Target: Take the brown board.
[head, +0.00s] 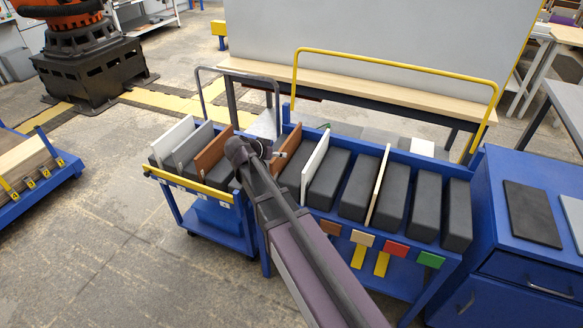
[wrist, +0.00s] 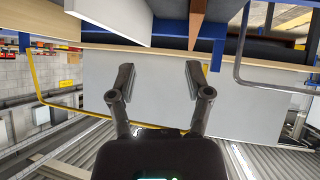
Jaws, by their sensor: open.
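One brown board (head: 212,151) stands upright in the small blue cart at left, beside a grey and a white board. Another brown piece (head: 290,143) stands upright at the left end of the larger blue cart, partly hidden behind my arm. In the wrist view a brown board (wrist: 197,22) shows edge-on at the top, beyond the fingertips. I cannot tell for certain which one it is. My gripper (wrist: 156,80) is open and empty, its two fingers spread and apart from the board.
The larger cart also holds a white board (head: 316,160) and a beige board (head: 378,186) between black blocks. A yellow hoop (head: 400,65) and a grey hoop (head: 238,72) rise behind the carts. A blue cabinet (head: 515,250) stands at right.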

